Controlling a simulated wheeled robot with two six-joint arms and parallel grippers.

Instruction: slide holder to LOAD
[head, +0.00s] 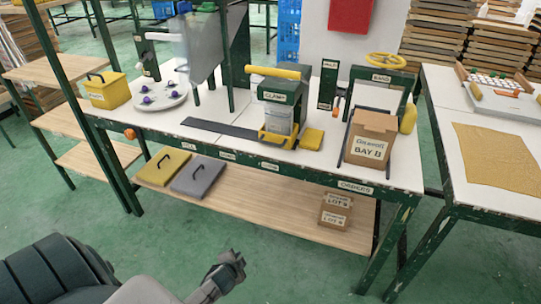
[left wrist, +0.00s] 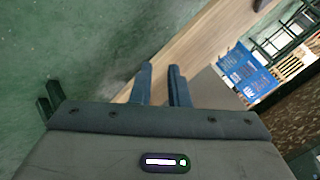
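The yellow holder (head: 272,140) sits under the green press marked CLAMP (head: 276,92), at the right end of a dark flat rail (head: 222,129) on the white bench. A pale, clear-sided block stands in or behind the holder, under the press head. The small labels on the bench's front edge are too small to read surely, so I cannot tell which one says LOAD. My left gripper (head: 232,262) is low in front of the bench, well apart from the holder. In the left wrist view its two fingers (left wrist: 160,72) stand slightly apart with nothing between them. My right gripper is out of view.
A cardboard box (head: 370,138) stands right, near a yellow handwheel (head: 386,60). The lower shelf (head: 262,205) holds two lids and small boxes. Green floor lies open in front.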

